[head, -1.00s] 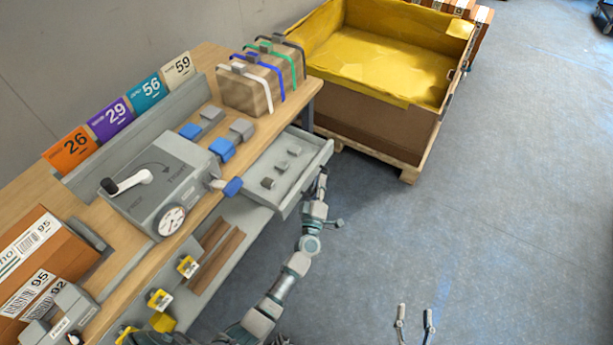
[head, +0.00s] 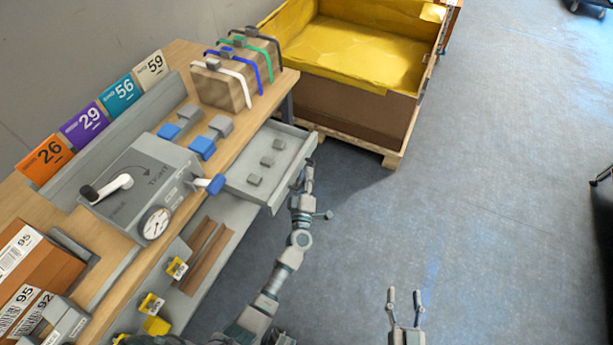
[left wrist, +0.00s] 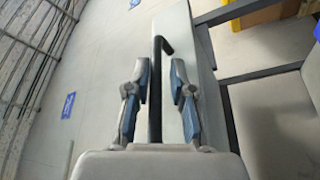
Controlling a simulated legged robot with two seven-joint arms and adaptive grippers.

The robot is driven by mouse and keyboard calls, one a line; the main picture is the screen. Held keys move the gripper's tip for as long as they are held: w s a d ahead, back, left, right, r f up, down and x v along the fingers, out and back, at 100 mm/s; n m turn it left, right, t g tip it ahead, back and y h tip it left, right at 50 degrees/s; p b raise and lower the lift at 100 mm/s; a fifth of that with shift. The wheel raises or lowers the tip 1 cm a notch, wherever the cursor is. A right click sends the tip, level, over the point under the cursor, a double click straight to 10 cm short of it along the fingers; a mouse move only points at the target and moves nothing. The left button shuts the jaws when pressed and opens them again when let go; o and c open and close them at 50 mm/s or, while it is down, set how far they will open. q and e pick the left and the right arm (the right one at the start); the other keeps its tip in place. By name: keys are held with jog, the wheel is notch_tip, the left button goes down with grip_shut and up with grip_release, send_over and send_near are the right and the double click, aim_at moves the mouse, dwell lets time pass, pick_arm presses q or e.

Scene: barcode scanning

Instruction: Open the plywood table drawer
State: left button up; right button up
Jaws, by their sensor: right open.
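The plywood table (head: 60,200) stands at the left in the head view. My left gripper (head: 309,168) is at the drawer's outer front. In the left wrist view, its two fingers (left wrist: 159,88) are apart, one on each side of the dark drawer handle (left wrist: 156,100). Gaps show between the handle and both fingers. My right gripper (head: 405,298) is open and empty over the floor at the bottom.
A grey device with a crank and gauge (head: 150,190) sits on the table, with strapped brown boxes (head: 222,90) at its far end. A large carton with yellow lining (head: 350,105) stands on a pallet beyond the drawer.

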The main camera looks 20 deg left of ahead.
pick_arm(q)
jog(key=shift+s, duration=0.1)
jog(key=v, duration=1.1)
jog(key=shift+s+d, duration=0.25)
jog(key=shift+s, duration=0.1)
